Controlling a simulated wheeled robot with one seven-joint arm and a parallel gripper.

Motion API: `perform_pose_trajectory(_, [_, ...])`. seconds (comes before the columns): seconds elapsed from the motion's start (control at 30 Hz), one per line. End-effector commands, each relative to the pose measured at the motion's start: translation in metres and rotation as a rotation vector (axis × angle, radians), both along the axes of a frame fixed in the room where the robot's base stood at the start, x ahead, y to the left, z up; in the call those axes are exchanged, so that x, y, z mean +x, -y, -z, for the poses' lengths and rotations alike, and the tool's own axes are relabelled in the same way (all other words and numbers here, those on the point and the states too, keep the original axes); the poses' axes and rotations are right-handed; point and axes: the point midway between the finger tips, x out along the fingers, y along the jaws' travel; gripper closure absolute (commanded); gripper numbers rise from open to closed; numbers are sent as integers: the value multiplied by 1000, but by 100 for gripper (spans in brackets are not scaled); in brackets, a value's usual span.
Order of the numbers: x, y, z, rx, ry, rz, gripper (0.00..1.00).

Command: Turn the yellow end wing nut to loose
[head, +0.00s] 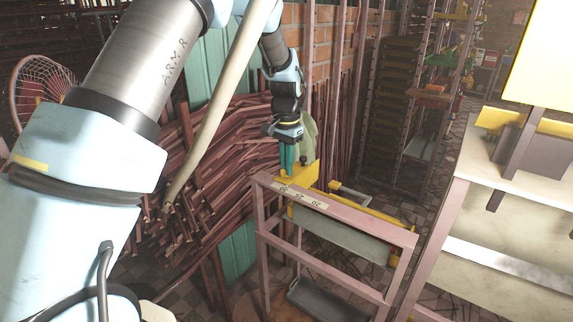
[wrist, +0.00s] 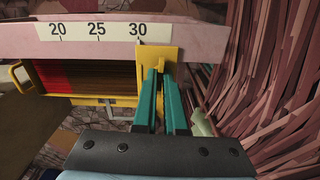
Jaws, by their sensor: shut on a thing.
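The yellow end wing nut (wrist: 161,64) stands upright on a yellow end plate (wrist: 172,55) at the 30 mark of a pink rail. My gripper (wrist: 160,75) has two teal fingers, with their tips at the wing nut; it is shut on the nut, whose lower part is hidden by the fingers. In the head view my gripper (head: 288,168) points down at the left end of the pink frame, beside the yellow end plate (head: 302,174). The nut itself cannot be made out there.
The pink rail (head: 345,212) carries marks 20, 25 and 30. A yellow-edged tray with dark red sticks (wrist: 85,76) lies below it. Bundles of reddish sticks (head: 225,150) stand close to my arm. A pale-topped table (head: 520,170) stands at the right.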

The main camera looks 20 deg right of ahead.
Motion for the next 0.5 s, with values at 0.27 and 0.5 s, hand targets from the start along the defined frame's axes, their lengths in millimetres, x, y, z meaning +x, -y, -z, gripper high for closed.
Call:
perform_pose_trajectory(0.27, [0,0,-1,0,0,-263,100])
perform_pose_trajectory(0.5, [0,0,-1,0,0,-492,100])
